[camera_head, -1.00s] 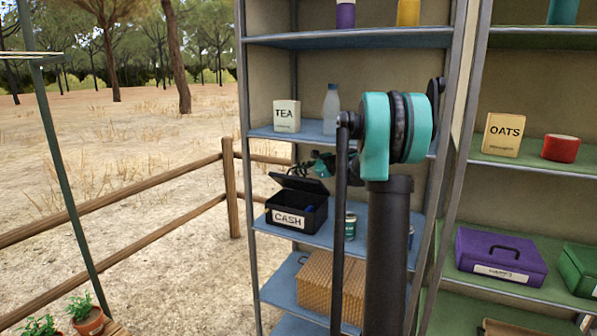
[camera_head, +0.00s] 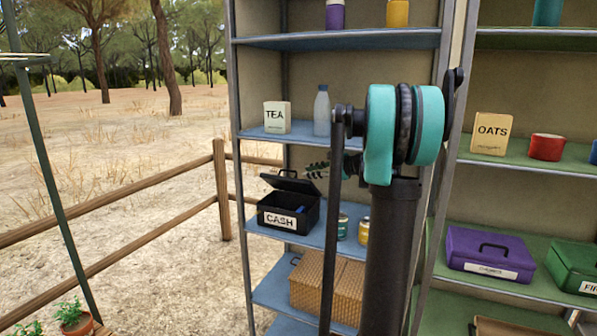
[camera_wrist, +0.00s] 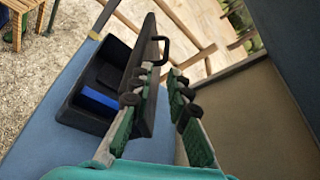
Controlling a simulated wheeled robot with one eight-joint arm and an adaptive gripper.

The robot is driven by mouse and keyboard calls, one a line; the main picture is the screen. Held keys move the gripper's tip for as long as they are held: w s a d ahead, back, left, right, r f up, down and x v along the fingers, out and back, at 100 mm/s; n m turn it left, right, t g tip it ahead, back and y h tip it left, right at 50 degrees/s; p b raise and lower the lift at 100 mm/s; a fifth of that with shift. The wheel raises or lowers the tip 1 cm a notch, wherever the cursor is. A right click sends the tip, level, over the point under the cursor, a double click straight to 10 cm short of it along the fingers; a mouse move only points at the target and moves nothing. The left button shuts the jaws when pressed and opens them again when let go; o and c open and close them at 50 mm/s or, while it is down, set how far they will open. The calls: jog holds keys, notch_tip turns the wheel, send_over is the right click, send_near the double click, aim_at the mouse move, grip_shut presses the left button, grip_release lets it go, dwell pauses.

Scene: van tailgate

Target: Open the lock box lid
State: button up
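The black lock box labelled CASH (camera_head: 280,222) sits on a blue shelf with its lid (camera_head: 291,183) raised and tilted back. In the wrist view the open box (camera_wrist: 82,118) shows a blue item (camera_wrist: 98,97) inside, and the raised lid (camera_wrist: 146,85) has a black handle (camera_wrist: 166,47). My gripper (camera_head: 314,170) is just right of the lid, partly hidden behind my arm. In the wrist view my gripper (camera_wrist: 163,78) has its fingers apart with nothing clearly held. The left finger overlaps the lid in the picture; I cannot tell whether it touches.
The tea box (camera_head: 277,117) and a bottle (camera_head: 322,110) stand on the shelf above. Small cans (camera_head: 342,227) stand right of the box, and a woven basket (camera_head: 318,284) is below. A purple box (camera_head: 490,254) and green box (camera_head: 575,266) sit on the right rack.

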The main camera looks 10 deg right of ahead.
jog(key=s+d, duration=0.4)
jog(key=s, duration=0.1)
jog(key=shift+d, duration=0.4)
jog(key=shift+s, duration=0.1)
